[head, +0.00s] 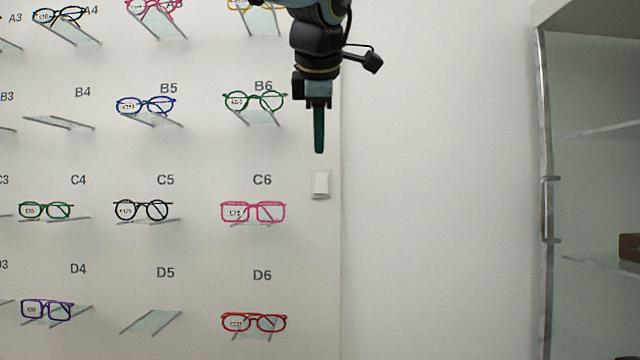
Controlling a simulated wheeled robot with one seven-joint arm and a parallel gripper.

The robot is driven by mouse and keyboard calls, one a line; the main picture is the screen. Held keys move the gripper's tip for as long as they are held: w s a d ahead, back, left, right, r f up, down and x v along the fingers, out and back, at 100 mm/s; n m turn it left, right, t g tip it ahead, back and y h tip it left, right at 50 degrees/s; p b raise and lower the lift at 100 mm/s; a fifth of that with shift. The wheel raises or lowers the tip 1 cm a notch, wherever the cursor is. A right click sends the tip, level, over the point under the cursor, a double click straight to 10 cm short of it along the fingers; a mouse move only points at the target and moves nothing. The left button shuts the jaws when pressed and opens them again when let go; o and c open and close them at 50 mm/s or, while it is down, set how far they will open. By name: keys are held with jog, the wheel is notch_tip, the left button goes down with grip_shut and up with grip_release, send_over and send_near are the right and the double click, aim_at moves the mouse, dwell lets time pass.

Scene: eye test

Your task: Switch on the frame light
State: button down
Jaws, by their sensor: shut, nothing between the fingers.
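A small white switch (320,184) sits on the right edge of the white frame display board (200,240), right of the pink glasses at C6. My gripper (319,150) points down just above the switch in the picture, with a small gap between them. Its fingers are shut with nothing between them. I cannot tell how far the fingertips are from the board in depth. No lit lamp can be made out on the board.
Several glasses rest on small clear shelves, including green ones (254,101) at B6, pink ones (253,212) at C6 and red ones (254,322) at D6. Bare wall (440,200) lies right of the board. A glass cabinet (595,200) with a metal handle stands far right.

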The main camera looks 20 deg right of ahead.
jog(key=p, duration=0.4)
send_near(320, 192)
jog(key=x, duration=0.5)
jog(key=shift+s+a+f, duration=0.15)
jog(key=shift+s+f, duration=0.05)
jog(key=shift+f, duration=0.15)
jog(key=shift+w+d+f, duration=0.15)
jog(key=shift+w+d, duration=0.1)
jog(key=shift+w, duration=0.3)
jog(key=shift+f, duration=0.1)
jog(key=shift+w+f+b, duration=0.15)
jog(key=shift+f+b, duration=0.2)
jog(key=shift+b, duration=0.85)
jog(key=shift+d+r, duration=0.1)
jog(key=shift+r, duration=0.3)
